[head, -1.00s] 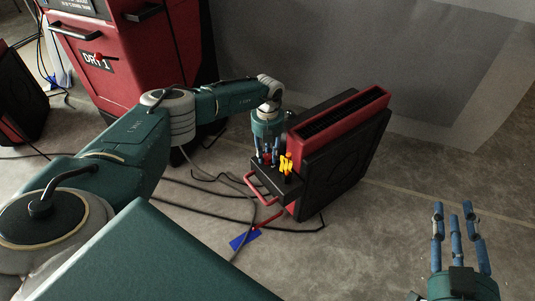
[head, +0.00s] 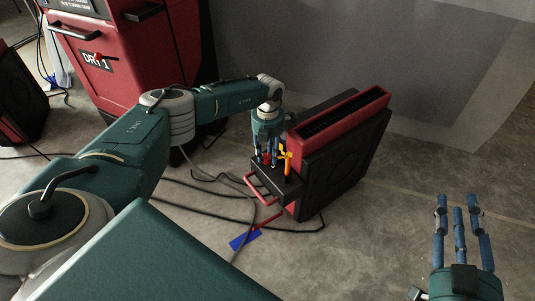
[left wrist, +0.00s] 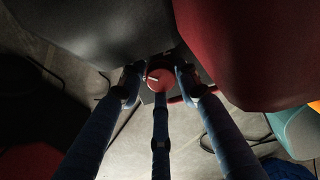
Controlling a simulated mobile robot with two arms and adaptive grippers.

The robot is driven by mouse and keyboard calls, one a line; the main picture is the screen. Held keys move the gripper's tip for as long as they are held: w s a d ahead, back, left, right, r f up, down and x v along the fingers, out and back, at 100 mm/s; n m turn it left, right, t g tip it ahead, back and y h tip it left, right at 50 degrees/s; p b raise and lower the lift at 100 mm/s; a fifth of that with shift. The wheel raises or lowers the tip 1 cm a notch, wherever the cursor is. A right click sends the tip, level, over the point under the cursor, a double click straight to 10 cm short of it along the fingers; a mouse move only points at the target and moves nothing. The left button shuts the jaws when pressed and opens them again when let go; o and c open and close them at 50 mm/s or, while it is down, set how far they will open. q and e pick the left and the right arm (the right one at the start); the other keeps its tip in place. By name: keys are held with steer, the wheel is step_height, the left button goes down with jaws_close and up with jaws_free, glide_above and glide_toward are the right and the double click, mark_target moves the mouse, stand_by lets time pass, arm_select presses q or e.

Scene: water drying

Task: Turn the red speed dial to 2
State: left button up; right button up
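The red speed dial (left wrist: 160,78) shows in the left wrist view as a round red knob with a white mark, on a dark panel. In the head view, a bit of red (head: 267,157) shows between my left fingers. My left gripper (head: 267,163) is over the black control box (head: 284,184) on the blower's side. In the left wrist view its fingers (left wrist: 159,88) surround the dial; whether they press on it I cannot tell. The dial's numbers cannot be read. My right gripper (head: 460,205) is open and empty at the lower right.
The red and black blower (head: 342,160) stands on the floor. A yellow-orange piece (head: 288,161) sticks up at the control box, beside my left fingers. A red bar (head: 263,189) juts below. Cables (head: 200,201) lie around. A big red dryer (head: 135,65) stands behind.

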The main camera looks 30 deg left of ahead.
mark_target(268, 156)
arm_select(q)
step_height(268, 156, up, 12)
stand_by(0.7)
